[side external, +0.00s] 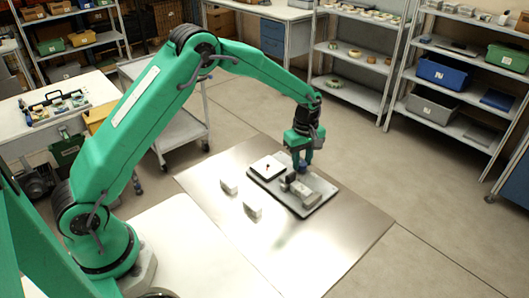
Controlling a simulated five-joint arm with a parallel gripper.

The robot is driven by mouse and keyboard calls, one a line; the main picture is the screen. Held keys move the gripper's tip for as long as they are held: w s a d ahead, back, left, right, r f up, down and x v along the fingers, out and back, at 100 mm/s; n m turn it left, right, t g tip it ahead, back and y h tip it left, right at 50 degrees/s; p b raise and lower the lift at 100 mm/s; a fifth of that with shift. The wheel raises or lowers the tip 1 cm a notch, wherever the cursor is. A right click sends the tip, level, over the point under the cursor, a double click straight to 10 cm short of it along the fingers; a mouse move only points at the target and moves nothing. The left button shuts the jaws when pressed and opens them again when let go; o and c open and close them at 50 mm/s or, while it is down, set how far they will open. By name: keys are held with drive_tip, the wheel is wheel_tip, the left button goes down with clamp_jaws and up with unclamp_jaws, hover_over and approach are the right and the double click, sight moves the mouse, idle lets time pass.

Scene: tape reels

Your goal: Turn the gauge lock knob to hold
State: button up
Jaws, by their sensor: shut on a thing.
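A grey fixture plate (318,204) lies on the metal work sheet. It carries a white square gauge face (266,168) with a small red mark, and several small grey blocks (298,188). My green gripper (304,164) points down over the plate's far side, just right of the gauge face. Its fingers are shut around the gauge lock knob, which looks dark blue and is mostly hidden between them. The knob's marking and exact angle are too small to tell.
Two small pale blocks (228,187) and (253,209) stand on the shiny sheet (330,250) left of the plate. The front part of the sheet is clear. Shelves with bins (445,72), a trolley (182,130) and a bench (95,92) stand farther off.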

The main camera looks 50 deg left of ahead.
drive_tip(key=shift+m, duration=0.3)
drive_tip(key=m, duration=0.8)
drive_tip(key=shift+r+m, duration=0.1)
drive_tip(key=shift+m, duration=0.3)
drive_tip(key=m, duration=0.4)
drive_tip(key=shift+m, duration=2.2)
drive_tip(key=o, duration=1)
